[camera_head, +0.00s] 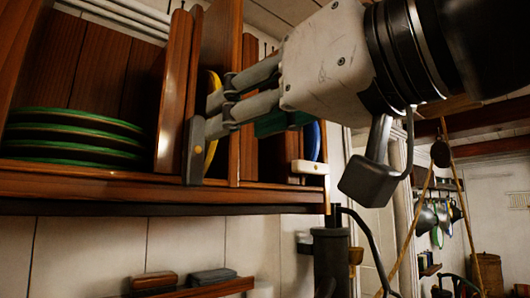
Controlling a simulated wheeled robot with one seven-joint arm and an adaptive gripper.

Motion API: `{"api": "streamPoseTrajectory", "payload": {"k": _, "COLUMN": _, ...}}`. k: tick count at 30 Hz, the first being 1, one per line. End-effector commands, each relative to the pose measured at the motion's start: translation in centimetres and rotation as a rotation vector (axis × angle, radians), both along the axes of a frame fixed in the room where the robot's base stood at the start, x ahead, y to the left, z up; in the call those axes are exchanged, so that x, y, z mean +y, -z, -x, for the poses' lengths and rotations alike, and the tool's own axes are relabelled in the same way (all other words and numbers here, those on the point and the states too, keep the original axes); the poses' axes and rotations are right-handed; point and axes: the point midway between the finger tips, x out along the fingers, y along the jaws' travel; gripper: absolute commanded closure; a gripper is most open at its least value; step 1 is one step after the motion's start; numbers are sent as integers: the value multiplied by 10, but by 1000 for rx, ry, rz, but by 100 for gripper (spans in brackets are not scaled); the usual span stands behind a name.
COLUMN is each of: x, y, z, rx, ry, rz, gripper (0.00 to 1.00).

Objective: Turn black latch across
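A second, cream-coloured latch (309,167) lies horizontal farther right on the rack edge.
The wooden rack (100,182) holds green-rimmed plates (75,135) at left, a yellow plate (213,135) behind my fingers and a blue plate (313,140) at right. Upright dividers (173,90) stand close to the fingers. A small lower shelf (205,288) holds two brush-like blocks. Open room lies at right.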

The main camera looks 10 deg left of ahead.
Motion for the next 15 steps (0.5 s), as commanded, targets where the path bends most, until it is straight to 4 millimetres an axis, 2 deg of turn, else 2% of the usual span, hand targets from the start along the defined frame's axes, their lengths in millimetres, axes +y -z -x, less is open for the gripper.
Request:
{"api": "streamPoseTrajectory", "payload": {"k": 6, "x": 35, "y": 1, "z": -29, "rx": 5, "ry": -2, "rz": 4, "gripper": 60}}
{"api": "streamPoseTrajectory", "payload": {"k": 15, "x": 70, "y": 1, "z": -60, "rx": 3, "ry": -1, "rz": 2, "gripper": 60}}
